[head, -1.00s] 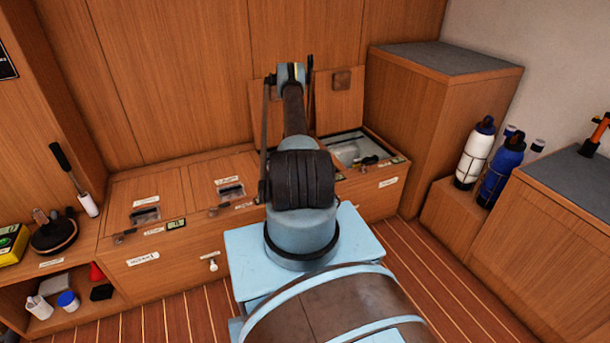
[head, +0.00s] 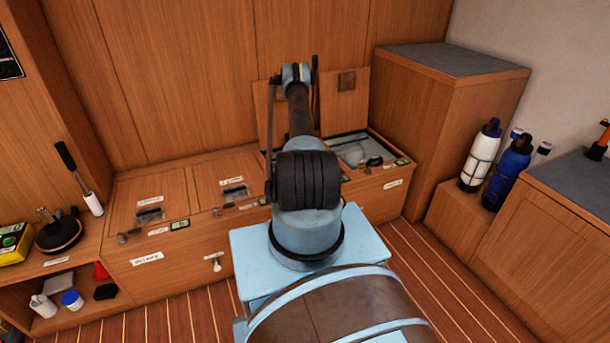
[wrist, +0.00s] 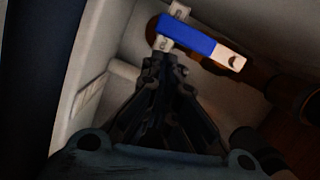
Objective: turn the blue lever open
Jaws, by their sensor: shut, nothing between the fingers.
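The blue lever (wrist: 190,36) shows in the wrist view at the upper middle, inside a pale compartment. It has a blue sleeve and a bare metal end with a hole at its right. A metal fitting (wrist: 166,43) joins it at the left. My gripper (wrist: 164,62) is shut and empty, its fingertips just below the lever's left part; I cannot tell whether they touch it. In the head view my own arm hides the gripper and the lever.
An open locker (head: 358,148) with its lid raised is at the back, right of my arm. Closed locker lids (head: 150,192) lie to the left. A tall cabinet (head: 440,130) stands at the right, near strapped bottles (head: 480,155). A brown pipe (wrist: 285,95) runs right of the lever.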

